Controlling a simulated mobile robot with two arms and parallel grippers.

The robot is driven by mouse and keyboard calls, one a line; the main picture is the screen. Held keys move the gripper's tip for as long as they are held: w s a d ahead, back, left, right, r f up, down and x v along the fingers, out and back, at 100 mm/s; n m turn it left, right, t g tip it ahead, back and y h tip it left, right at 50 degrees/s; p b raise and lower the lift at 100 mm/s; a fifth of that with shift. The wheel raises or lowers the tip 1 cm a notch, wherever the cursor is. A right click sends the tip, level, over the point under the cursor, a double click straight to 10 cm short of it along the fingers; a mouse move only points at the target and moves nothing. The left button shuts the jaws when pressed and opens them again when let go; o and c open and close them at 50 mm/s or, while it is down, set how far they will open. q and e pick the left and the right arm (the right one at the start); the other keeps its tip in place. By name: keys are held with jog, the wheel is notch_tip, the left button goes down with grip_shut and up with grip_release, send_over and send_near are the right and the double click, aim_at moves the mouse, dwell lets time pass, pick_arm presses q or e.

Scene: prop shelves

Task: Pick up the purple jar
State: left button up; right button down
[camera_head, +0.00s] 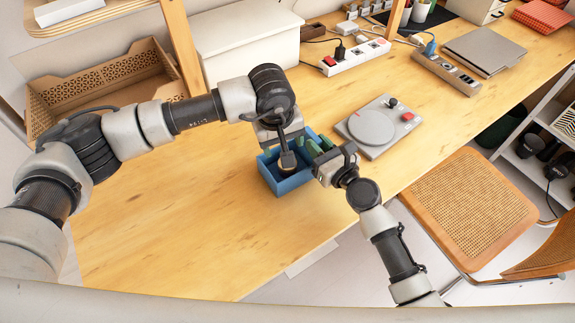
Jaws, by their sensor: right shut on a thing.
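I cannot make out a purple jar in the head view. A blue open box (291,184) stands on the wooden table, with a dark object (287,163) at or over its inside. My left gripper (283,146) is over the box's back part. Whether it is open or shut is unclear. My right gripper (318,150) is at the box's right side, with green parts at its tips. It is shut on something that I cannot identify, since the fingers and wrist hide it.
A grey scale-like device (372,128) lies right of the box. A white bin (247,52) and a cardboard tray (105,88) stand behind. Power strips (356,57) and a laptop (484,50) are farther back. A cane chair (468,208) stands by the front edge. The table's front left is clear.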

pick_arm(q)
jog(key=f, duration=0.6)
jog(key=w+d+f, duration=0.1)
jog(key=f, duration=0.2)
jog(key=shift+f, duration=0.1)
jog(key=c, duration=0.8)
jog(key=shift+o, duration=0.2)
notch_tip(320, 180, up, 10)
jog(key=shift+r, duration=0.1)
